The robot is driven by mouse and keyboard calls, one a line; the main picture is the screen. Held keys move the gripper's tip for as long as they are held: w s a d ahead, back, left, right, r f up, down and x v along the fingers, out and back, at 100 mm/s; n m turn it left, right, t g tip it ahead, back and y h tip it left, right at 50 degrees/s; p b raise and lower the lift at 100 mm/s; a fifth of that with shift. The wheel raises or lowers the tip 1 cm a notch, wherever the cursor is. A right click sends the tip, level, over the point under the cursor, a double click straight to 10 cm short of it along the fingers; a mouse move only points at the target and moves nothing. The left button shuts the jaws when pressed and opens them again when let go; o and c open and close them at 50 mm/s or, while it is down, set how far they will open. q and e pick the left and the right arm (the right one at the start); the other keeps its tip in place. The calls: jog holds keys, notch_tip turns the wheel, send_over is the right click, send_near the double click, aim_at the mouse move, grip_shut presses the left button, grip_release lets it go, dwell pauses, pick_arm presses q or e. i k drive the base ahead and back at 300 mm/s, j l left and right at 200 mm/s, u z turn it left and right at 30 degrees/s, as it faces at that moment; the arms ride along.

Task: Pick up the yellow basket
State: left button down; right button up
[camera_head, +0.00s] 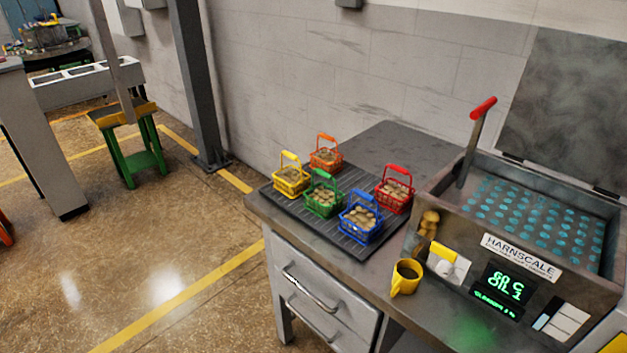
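The yellow basket (292,181) stands upright at the left end of a dark ribbed tray (318,226) on the workbench. Its handle arches up, and small brown pieces lie inside it. The green basket (323,199) is in front and to its right, and the orange basket (326,158) is behind and to its right. Neither of my grippers shows in the head view.
A blue basket (360,222) and a red basket (394,194) share the tray. A yellow mug (405,278) stands near the bench's front edge. A HARNSCALE machine (520,243) with a red-tipped lever fills the right. Floor left of the bench is clear.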

aim_at(292, 182)
jog(key=i+j+z, duration=0.15)
jog(key=z, duration=0.3)
jog(key=j+z, duration=0.5)
jog(key=i+j+z, duration=0.2)
jog(key=j, duration=0.2)
jog(key=j+z, duration=0.2)
jog(key=j, duration=0.2)
jog(key=j+z, duration=0.25)
jog(key=j, duration=1.55)
jog(key=k, duration=0.05)
